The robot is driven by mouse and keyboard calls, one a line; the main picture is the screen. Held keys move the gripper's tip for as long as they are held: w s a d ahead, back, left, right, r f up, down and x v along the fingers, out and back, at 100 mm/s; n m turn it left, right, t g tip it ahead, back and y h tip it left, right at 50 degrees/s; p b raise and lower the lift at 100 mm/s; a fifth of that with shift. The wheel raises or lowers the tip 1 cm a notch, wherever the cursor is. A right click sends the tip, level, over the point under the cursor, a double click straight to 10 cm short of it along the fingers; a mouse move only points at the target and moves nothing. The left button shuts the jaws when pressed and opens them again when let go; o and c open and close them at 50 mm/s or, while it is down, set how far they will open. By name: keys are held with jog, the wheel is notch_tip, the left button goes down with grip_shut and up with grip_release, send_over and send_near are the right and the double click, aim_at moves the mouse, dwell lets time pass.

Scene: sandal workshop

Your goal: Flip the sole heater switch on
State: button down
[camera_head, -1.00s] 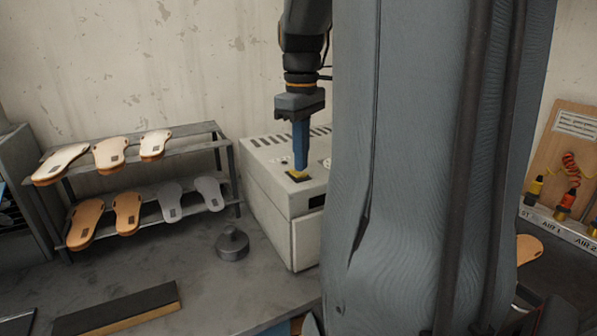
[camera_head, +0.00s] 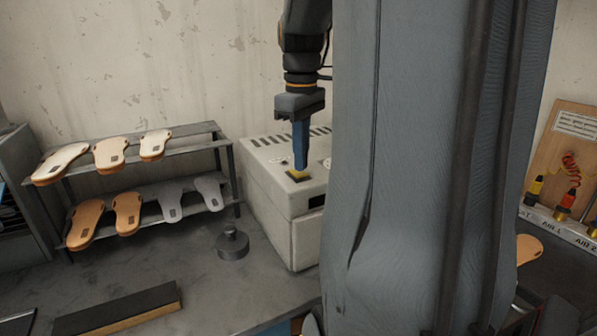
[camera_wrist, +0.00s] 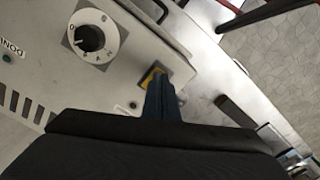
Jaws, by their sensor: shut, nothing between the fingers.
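The sole heater (camera_head: 268,218) is a pale grey box with vent slots on its top, standing on the bench. Its switch (camera_head: 294,177) is a small dark part on a yellow plate on the top, near the front edge. My gripper (camera_head: 300,166) is shut and empty, pointing down with its blue fingertips at the switch. In the wrist view the fingertips (camera_wrist: 158,88) cover most of the switch, and only some yellow (camera_wrist: 148,77) shows beside them. Whether they touch it, and which way the switch is tilted, I cannot tell.
A numbered dial (camera_wrist: 90,37) sits on the heater top near the switch. A rack (camera_head: 150,190) with several soles stands to the left. A dark round weight (camera_head: 232,243) lies on the bench before the heater. My column hides the heater's right side.

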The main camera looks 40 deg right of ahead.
aim_at(301, 174)
jog(key=shift+f+b, duration=0.3)
jog(key=shift+f, duration=0.45)
dwell(0.5)
notch_tip(301, 174, up, 7)
jog(key=p, duration=0.7)
dwell(0.3)
dwell(0.4)
jog(key=s+a+f+m+t, duration=0.1)
jog(key=a+f+m, duration=0.1)
jog(key=a+f, duration=0.8)
jog(key=s+a+f+m+t, duration=0.15)
jog(key=a+f, duration=0.35)
jog(key=a, duration=0.9)
jog(key=shift+g, duration=0.55)
notch_tip(301, 174, down, 10)
jog(key=b, duration=0.8)
jog(key=shift+a+f+b, duration=0.1)
jog(key=shift+f+b, duration=0.05)
jog(key=shift+b, duration=0.2)
